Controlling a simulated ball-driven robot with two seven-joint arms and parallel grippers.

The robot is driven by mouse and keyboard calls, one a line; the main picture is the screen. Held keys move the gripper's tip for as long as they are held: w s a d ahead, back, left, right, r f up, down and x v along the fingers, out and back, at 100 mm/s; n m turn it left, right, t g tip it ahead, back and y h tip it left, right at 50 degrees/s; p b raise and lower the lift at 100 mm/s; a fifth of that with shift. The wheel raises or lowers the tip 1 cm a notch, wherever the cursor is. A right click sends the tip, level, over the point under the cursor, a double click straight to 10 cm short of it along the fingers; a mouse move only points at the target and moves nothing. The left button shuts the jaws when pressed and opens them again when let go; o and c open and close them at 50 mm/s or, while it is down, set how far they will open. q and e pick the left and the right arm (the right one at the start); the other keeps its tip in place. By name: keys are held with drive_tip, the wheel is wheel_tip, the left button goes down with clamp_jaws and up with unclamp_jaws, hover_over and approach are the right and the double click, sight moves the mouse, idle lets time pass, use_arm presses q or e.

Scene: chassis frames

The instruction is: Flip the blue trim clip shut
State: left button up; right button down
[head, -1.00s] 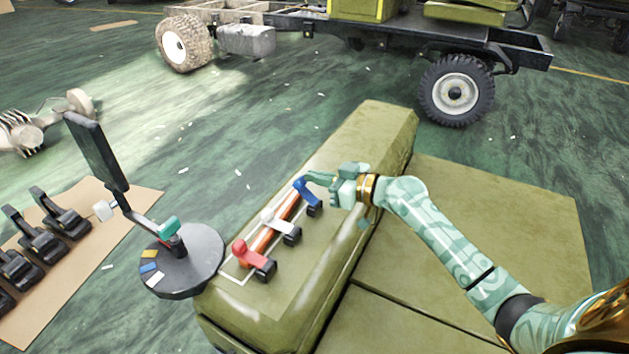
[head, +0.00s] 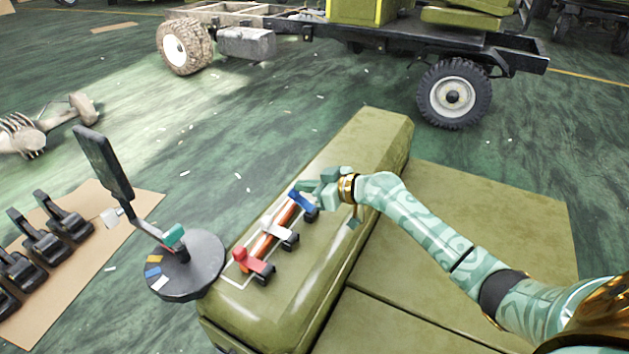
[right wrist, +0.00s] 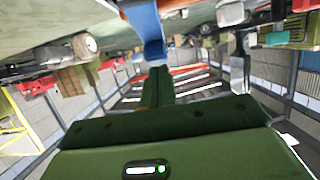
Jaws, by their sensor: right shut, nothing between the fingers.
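The blue trim clip (head: 301,199) is at the far end of a row of three clips on an olive padded block. Its blue lever slants up to the left from a dark base; I cannot tell whether it is fully shut. My right gripper (head: 306,187) is shut and empty, its fingertips close above and beside the blue lever. In the right wrist view the shut fingers (right wrist: 157,82) point at the blue lever (right wrist: 145,22), just beyond the tips. Contact is unclear. My left gripper is not in view.
A white clip (head: 275,226) and a red clip (head: 246,260) sit nearer on the same block (head: 345,160), along an orange tube (head: 262,246). A round dark stand (head: 195,270) with an upright panel is at the left. Dark pedals (head: 60,220) lie on cardboard further left.

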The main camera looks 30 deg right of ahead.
drive_tip(key=g+p, duration=0.1)
drive_tip(key=w+a+g+h+p, duration=0.1)
drive_tip(key=p, duration=0.1)
drive_tip(key=shift+w+r, duration=0.25)
drive_tip(key=shift+w, duration=0.05)
drive_tip(key=shift+w+f+g+p, duration=0.2)
drive_tip(key=shift+g+p, duration=0.1)
drive_tip(key=shift+p, duration=0.05)
drive_tip(key=shift+w+a+f+g+h, duration=0.25)
drive_tip(key=shift+f+g+h, duration=0.15)
drive_tip(key=shift+f+h, duration=0.1)
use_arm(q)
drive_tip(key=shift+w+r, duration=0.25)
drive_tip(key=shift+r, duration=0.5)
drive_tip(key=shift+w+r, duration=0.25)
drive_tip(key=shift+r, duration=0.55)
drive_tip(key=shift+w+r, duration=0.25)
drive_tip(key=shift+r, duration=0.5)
use_arm(e)
drive_tip(key=shift+w+a+f, duration=0.2)
drive_tip(key=shift+w+f, duration=0.15)
